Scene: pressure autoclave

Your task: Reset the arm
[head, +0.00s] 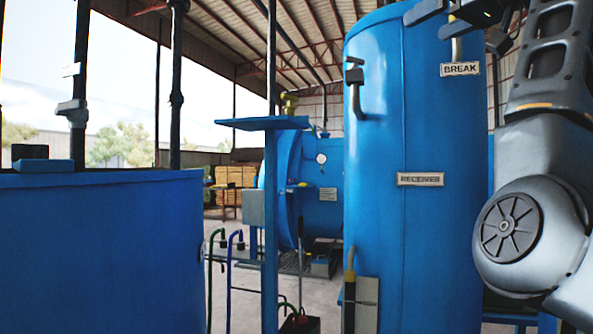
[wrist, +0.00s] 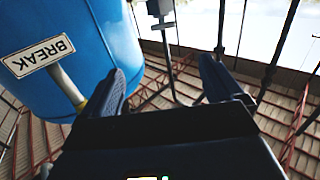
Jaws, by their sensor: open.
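My gripper (head: 437,20) is at the top edge of the head view, at the upper right of the blue RECEIVER tank (head: 375,130). In the wrist view my gripper (wrist: 165,82) has its two dark fingers spread wide, with nothing between them. My grey arm fills the right side of the head view. The tank shows upside down at the left of the wrist view, with its BREAK sign (wrist: 38,55). A grey handle (wrist: 66,85) with a yellowish end rises beside the sign and passes outside the left finger. Whether it touches the finger cannot be told.
A second blue tank (head: 100,250) stands at the left. A blue post with a flat top (head: 270,124) stands between the tanks. A valve handle (head: 355,85) juts from the receiver. A horizontal blue vessel with a gauge (head: 321,158) lies behind. Open floor shows between them.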

